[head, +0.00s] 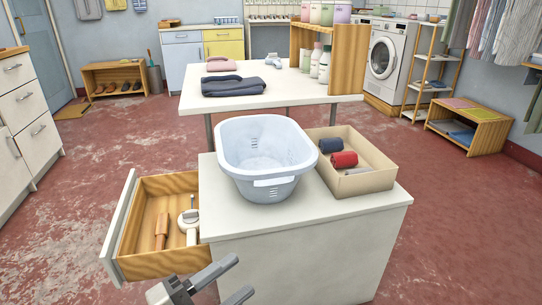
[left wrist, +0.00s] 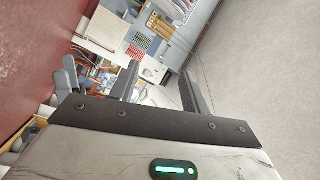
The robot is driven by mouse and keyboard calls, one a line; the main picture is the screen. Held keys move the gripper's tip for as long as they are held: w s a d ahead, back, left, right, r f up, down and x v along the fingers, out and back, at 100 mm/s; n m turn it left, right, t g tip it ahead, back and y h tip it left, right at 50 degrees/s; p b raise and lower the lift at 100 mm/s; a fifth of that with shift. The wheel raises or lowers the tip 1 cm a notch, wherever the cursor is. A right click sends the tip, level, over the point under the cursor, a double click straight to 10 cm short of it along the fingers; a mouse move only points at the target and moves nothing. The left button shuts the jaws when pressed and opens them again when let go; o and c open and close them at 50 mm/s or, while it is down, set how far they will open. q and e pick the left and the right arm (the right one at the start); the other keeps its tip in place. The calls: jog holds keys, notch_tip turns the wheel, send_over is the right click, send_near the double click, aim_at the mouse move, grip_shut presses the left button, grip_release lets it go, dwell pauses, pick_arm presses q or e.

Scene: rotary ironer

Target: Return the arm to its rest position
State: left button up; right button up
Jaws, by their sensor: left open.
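My left gripper (head: 238,278) is at the bottom of the head view, just in front of the white cabinet (head: 310,250) and right of the open drawer's front corner. Its two grey fingers are spread apart with nothing between them. The open drawer (head: 150,262) holds a wooden-handled tool (head: 161,231) and a white tool (head: 188,222). In the left wrist view the dark gripper mount (left wrist: 160,120) and its fingers show, tilted against the floor and room. My right gripper is not in view.
A pale blue basin (head: 264,190) and a beige box (head: 358,183) with rolled cloths stand on the cabinet. A white table (head: 270,102) with folded clothes and a wooden shelf (head: 349,62) with bottles is behind.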

pick_arm(q)
jog(key=s+a+f+n+t+y+b, duration=0.15)
jog(key=f+n+y, duration=0.3)
jog(key=n, duration=0.55)
jog(key=s+a+f+n+g+y+b, duration=0.15)
jog(key=f+n+y, duration=0.3)
jog(key=n, duration=0.55)
jog(key=s+a+r+g+y+p, duration=0.1)
jog(key=r+p, duration=0.4)
jog(key=p, duration=0.7)
jog(key=s+a+r+n+y+p, duration=0.1)
jog(key=r+p, duration=0.4)
jog(key=p, duration=0.6)
jog(key=shift+s+a+r+g+p, duration=0.15)
jog(key=shift+s+a+g+p, duration=0.4)
jog(key=shift+a, duration=0.7)
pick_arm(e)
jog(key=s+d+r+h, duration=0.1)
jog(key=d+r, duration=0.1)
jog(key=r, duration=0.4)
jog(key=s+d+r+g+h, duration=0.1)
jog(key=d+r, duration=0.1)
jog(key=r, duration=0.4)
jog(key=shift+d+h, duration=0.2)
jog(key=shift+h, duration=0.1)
